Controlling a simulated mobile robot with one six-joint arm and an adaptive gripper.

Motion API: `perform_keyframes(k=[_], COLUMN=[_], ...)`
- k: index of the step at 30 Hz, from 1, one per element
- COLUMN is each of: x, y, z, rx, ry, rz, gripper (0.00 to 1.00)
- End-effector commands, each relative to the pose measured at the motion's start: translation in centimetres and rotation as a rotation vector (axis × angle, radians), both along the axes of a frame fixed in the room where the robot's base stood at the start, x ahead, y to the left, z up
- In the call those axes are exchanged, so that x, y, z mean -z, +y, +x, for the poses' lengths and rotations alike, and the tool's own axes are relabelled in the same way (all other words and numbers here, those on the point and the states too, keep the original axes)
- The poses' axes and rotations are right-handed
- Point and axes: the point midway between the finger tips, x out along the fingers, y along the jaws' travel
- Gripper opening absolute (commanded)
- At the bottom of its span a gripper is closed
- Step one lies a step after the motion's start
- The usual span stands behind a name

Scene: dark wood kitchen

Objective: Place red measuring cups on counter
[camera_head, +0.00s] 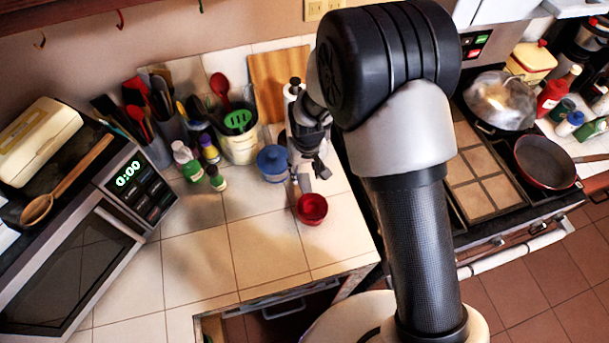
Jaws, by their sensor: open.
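The red measuring cups (312,209) show as one small round red shape on the tiled counter (268,252), near the counter's right part. I cannot tell how many cups are in it. My gripper (308,184) is just above and behind the red cups, pointing down, with its fingers apart. Its fingertips are close to the cups' far rim; I cannot tell whether they touch. The far edge of the cups is partly hidden by the gripper.
A blue-lidded jar (272,163) stands just left of my gripper. A utensil crock (240,146) and small bottles (190,162) stand farther left. A microwave (75,245) fills the left. The stove (478,180) is at right. An open drawer (265,312) lies below the counter's front edge. The front counter is clear.

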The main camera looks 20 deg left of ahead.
Motion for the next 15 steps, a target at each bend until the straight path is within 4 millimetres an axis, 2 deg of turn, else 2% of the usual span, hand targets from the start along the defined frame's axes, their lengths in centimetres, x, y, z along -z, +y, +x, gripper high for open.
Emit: perform_keyframes(k=[1,6,15], x=[-0.9,-2.3,-2.7], y=[0.0,-0.1,-0.2], z=[0.0,-0.3,-0.2], rx=[0.000,0.000,0.002], ry=[-0.003,0.000,-0.001], rz=[0.002,0.000,0.001], gripper=[0.42,0.42,0.42])
